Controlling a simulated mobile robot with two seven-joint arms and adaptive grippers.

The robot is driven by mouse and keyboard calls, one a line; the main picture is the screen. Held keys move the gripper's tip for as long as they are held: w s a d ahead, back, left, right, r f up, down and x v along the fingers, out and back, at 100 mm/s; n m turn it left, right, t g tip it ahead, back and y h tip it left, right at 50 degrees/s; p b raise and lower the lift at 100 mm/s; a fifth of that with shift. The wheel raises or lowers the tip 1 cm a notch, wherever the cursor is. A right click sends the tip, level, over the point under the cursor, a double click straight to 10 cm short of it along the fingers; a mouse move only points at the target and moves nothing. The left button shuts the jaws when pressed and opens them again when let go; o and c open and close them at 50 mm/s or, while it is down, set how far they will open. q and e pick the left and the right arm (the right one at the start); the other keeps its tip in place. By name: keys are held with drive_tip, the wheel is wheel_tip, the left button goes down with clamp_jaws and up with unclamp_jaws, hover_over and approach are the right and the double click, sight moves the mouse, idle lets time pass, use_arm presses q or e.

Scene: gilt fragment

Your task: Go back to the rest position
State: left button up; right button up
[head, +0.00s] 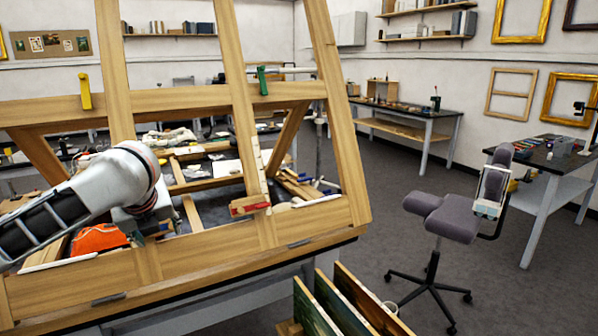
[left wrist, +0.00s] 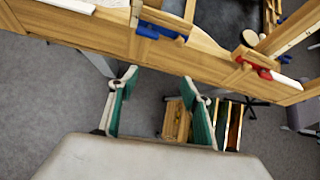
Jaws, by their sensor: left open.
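My left arm comes in from the left in the head view and hangs over the sloping wooden easel frame. My left gripper (head: 148,222) is mostly hidden there below the white wrist. In the left wrist view, the green fingers of my left gripper (left wrist: 158,82) stand wide apart with nothing between them. Grey floor shows beyond the fingers, and a wooden rail of the easel (left wrist: 105,38) crosses above them. My right gripper is in neither view.
The wooden easel frame (head: 255,240) lies close around the left arm, with an orange item (head: 98,239) beside the gripper. Framed panels (head: 345,305) stand at the front. A grey chair (head: 450,217) stands right.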

use_arm(q)
drive_tip(key=s+d+f+n+h, duration=0.2)
drive_tip(key=d+f+n+h, duration=0.15)
drive_tip(key=d+f, duration=0.5)
drive_tip(key=s+d+f+n+h, duration=0.2)
drive_tip(key=d+f+n, duration=0.25)
drive_tip(key=f, duration=0.65)
drive_tip(key=s+d+f+n+h, duration=0.2)
drive_tip(key=d+f+n, duration=0.2)
drive_tip(key=d+f, duration=0.45)
drive_tip(key=s+a+f+n+t, duration=0.1)
drive_tip(key=s+a+f+n, duration=0.2)
drive_tip(key=s+f, duration=0.3)
drive_tip(key=s+a+f+n+t+y, duration=0.1)
drive_tip(key=s+a+f+n, duration=0.2)
drive_tip(key=s+f+n, duration=0.2)
drive_tip(key=s+a+f+n+t+y, duration=0.1)
drive_tip(key=s+a+f+n, duration=0.2)
drive_tip(key=s+f, duration=0.4)
drive_tip(key=s+n, duration=0.1)
drive_tip(key=s, duration=0.3)
drive_tip(key=shift+n+t, duration=0.3)
drive_tip(key=shift+n, duration=0.1)
